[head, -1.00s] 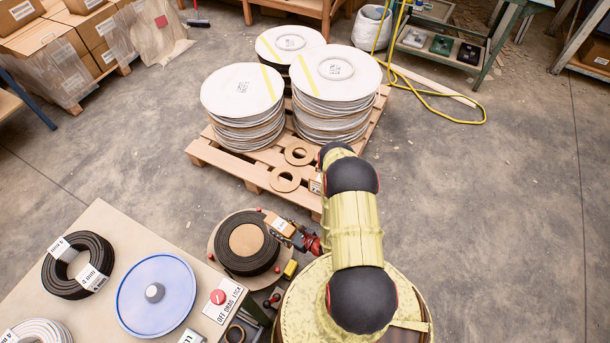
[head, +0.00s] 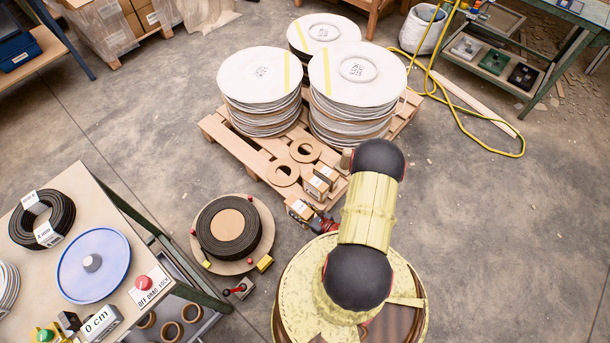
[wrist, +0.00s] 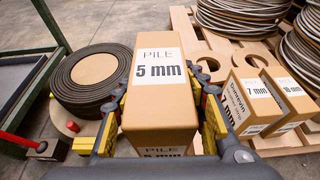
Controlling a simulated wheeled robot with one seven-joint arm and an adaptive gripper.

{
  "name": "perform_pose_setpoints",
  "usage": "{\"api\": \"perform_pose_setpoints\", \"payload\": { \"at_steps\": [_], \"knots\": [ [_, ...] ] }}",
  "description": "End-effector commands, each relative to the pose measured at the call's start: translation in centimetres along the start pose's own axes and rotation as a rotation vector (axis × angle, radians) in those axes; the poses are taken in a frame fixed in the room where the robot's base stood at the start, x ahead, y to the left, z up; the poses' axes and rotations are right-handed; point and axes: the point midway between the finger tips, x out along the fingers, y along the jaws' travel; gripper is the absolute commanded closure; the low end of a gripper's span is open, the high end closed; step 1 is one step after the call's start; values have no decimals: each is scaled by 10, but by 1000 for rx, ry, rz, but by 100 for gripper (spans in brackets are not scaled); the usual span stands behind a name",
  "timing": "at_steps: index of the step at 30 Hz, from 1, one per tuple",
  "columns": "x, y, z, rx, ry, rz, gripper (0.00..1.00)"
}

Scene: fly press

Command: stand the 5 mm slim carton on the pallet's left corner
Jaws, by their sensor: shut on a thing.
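The slim carton labelled 5 mm (wrist: 160,95) is upright between the two fingers of my gripper (wrist: 165,110), which is shut on it. In the head view the carton (head: 298,208) is just off the pallet's near edge, right of the black coil, with my gripper (head: 322,224) partly hidden behind my arm. The wooden pallet (head: 236,148) lies beyond it, its left corner bare in the head view. I cannot tell the height of the carton's base.
A 7 mm carton (wrist: 250,100) and another labelled carton (wrist: 290,97) stand on the pallet's near side. Flat brown rings (head: 284,172) and stacks of white discs (head: 260,75) occupy the pallet. The black coil (head: 228,228) is to the left, near the bench (head: 120,215).

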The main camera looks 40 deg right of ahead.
Motion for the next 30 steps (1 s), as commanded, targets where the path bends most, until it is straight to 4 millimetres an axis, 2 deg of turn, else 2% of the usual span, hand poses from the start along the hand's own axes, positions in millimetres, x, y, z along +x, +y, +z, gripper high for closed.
{"api": "perform_pose_setpoints", "payload": {
  "at_steps": [5,14,18,21,30],
  "knots": [
    [20,-24,-9,-4,3,6,94],
    [65,-79,-27,-3,4,6,94],
    [83,-94,-47,-1,4,7,94],
    [92,-103,-55,-1,5,6,94],
    [104,-115,-65,0,4,6,94]
  ]
}}
